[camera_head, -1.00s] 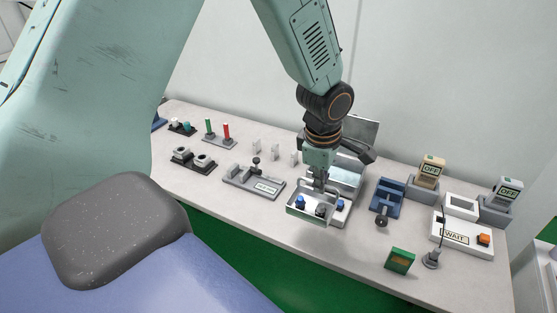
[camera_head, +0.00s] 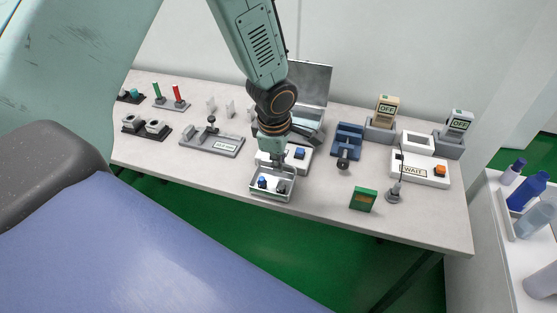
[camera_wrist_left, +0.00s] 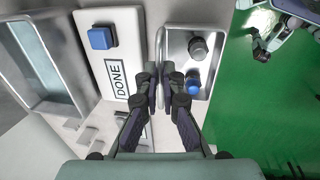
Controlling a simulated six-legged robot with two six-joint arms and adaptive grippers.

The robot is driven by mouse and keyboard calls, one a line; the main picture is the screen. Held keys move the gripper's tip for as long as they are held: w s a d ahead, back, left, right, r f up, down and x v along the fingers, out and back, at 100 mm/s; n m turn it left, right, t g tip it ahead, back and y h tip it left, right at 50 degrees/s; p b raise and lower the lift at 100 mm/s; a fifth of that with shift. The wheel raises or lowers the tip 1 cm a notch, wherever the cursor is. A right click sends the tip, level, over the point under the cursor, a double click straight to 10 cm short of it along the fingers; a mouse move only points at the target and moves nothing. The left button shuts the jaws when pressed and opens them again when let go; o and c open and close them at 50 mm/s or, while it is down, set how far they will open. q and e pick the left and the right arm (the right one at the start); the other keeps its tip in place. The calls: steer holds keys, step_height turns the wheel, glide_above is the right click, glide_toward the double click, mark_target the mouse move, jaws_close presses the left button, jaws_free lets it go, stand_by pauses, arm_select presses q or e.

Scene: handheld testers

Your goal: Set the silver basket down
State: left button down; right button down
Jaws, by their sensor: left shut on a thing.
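The silver basket (camera_head: 271,194) is a small open metal tray holding a blue-topped piece and a dark-topped piece. It is near the table's front edge in the head view and on the right of centre in the left wrist view (camera_wrist_left: 172,75). The basket looks about level. I cannot tell whether its underside touches the table (camera_head: 330,205).
A white box (camera_wrist_left: 122,45) with a blue button and "DONE" label is close behind the basket. A silver case with a raised lid (camera_head: 312,82) stands further back. A blue fixture (camera_head: 347,142) and green block (camera_head: 363,199) are right. Bare tabletop lies left of the basket.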

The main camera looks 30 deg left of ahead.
mark_target(275, 185)
arm_select(q)
steer(key=shift+f, duration=0.1)
steer(key=c, duration=2)
jaws_free()
steer(key=shift+a, duration=0.1)
steer(key=o, duration=0.5)
steer(key=shift+r, duration=0.4)
steer(key=r, duration=0.3)
steer(key=s+r+p, duration=0.1)
steer(key=r, duration=0.3)
steer(key=s+r+p, duration=0.1)
steer(key=r, duration=0.3)
steer(key=shift+d+r, duration=0.1)
steer(key=shift+d, duration=0.15)
